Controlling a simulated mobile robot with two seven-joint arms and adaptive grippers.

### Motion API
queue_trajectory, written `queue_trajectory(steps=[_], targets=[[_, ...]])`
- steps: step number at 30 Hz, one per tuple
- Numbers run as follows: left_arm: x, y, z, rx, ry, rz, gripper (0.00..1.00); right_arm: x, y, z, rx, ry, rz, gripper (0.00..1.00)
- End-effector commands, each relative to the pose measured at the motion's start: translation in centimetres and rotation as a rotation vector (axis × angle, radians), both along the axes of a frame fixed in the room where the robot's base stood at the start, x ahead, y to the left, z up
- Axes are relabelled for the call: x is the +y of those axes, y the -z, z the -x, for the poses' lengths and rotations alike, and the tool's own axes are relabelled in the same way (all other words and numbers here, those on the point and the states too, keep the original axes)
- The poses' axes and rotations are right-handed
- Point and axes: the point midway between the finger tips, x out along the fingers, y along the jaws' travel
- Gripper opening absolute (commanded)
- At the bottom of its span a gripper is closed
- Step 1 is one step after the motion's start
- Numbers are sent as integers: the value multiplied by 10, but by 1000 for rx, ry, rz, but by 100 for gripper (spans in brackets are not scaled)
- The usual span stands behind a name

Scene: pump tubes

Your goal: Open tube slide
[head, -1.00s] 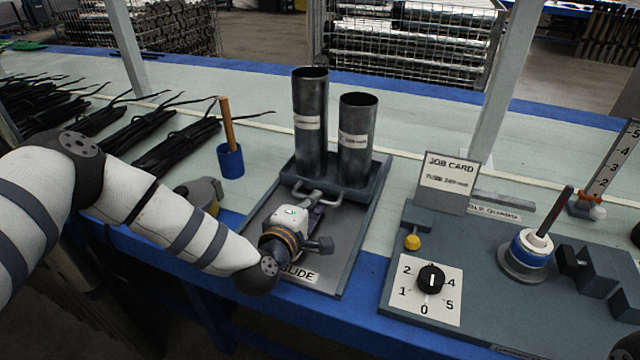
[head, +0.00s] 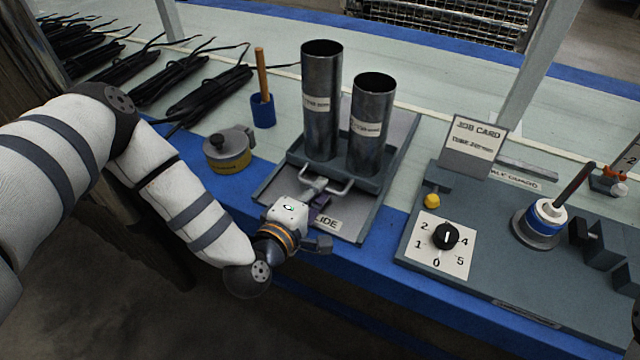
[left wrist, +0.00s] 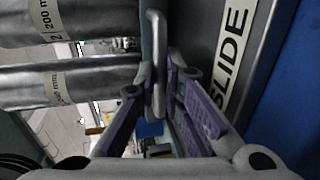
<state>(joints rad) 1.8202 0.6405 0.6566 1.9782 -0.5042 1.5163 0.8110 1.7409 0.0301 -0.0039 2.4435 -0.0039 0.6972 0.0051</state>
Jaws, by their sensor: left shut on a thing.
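The tube slide is a grey carriage (head: 376,190) with a raised rim on a flat base plate (head: 402,130) marked SLIDE. Two dark metal tubes stand upright in the carriage: a taller left tube (head: 322,130) and a shorter right tube (head: 367,150), each with a white label. My left gripper (head: 314,196) is at the carriage's front and shut on its U-shaped handle (head: 343,190). The left wrist view shows the handle (left wrist: 154,65) running between my purple-padded fingers (left wrist: 160,95).
A yellow-banded round tin (head: 228,152) and a blue cup with a wooden stick (head: 262,110) stand left of the slide. At right, a grey board (head: 480,250) holds a dial (head: 446,237), a job card (head: 472,148) and a spindle.

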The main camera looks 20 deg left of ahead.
Motion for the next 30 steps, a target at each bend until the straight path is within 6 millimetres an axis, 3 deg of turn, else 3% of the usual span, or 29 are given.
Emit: queue_trajectory(steps=[9, 10, 11, 20, 23, 30], targets=[[0, 0, 0, -2, -1, 0, 0, 0, 0, 0, 0, 0, 0, 40], [0, 0, 0, -2, -1, 0, 14, 0, 0, 0, 0, 0, 0, 40], [0, 0, 0, -2, -1, 0, 18, 0, 0, 0, 0, 0, 0, 40], [0, 0, 1, 0, 0, 0, 18, 0, 0, 0, 0, 0, 0, 40], [0, -2, 13, 4, 1, 1, 18, 0, 0, 0, 0, 0, 0, 40], [3, -15, 76, 6, -1, 2, 18, 0, 0, 0, 0, 0, 0, 40]])
